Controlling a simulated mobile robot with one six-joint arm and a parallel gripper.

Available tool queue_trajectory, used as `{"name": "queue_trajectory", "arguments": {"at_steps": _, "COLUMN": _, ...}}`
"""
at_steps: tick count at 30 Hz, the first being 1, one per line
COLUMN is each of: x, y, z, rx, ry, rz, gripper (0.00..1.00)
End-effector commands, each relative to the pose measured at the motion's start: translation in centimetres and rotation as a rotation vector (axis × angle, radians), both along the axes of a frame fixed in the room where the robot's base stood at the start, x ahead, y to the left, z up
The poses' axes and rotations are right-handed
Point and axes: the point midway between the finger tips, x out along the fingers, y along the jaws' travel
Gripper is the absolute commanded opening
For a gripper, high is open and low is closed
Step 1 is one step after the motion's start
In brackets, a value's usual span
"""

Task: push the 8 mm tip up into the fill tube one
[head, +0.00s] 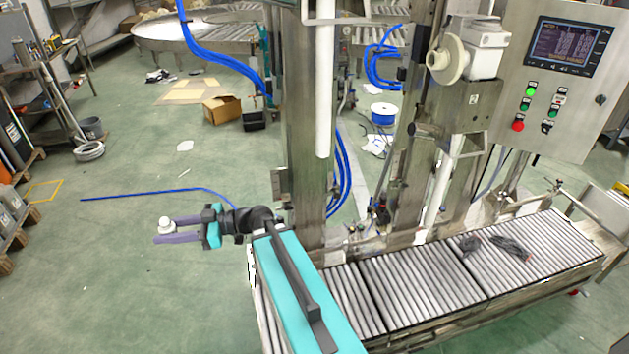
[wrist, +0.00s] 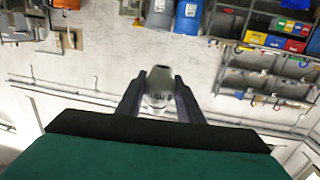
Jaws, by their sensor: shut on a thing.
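My gripper (head: 158,232) is stretched out to the left over the floor, level, with its purple-grey fingers shut on a small pale tip (head: 166,225). In the wrist view the metallic grey tip (wrist: 159,88) stands between the two fingers (wrist: 160,98), with a dark opening at its top. A white fill tube (head: 322,95) hangs vertically at the steel column, and its open lower end is to the right of my gripper and higher in the picture. The tip and the tube are well apart. A second white tube (head: 437,200) hangs farther right. Numbers on the tubes are not readable.
A roller conveyor (head: 415,292) runs below the tubes to the right. The steel column (head: 298,130) stands behind the first tube. Blue hoses (head: 343,175) hang beside it. A control cabinet (head: 560,80) is at upper right. The floor around my gripper is mostly clear.

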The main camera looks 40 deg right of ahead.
Motion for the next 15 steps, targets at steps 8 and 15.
{"name": "queue_trajectory", "arguments": {"at_steps": 8, "x": 0.0, "y": 0.3, "z": 0.0, "rx": 0.000, "ry": 0.000, "rz": 0.004, "gripper": 0.05}}
{"name": "queue_trajectory", "arguments": {"at_steps": 15, "x": 0.3, "y": -1.0, "z": -0.4, "rx": -0.001, "ry": 0.000, "rz": -0.019, "gripper": 0.05}}
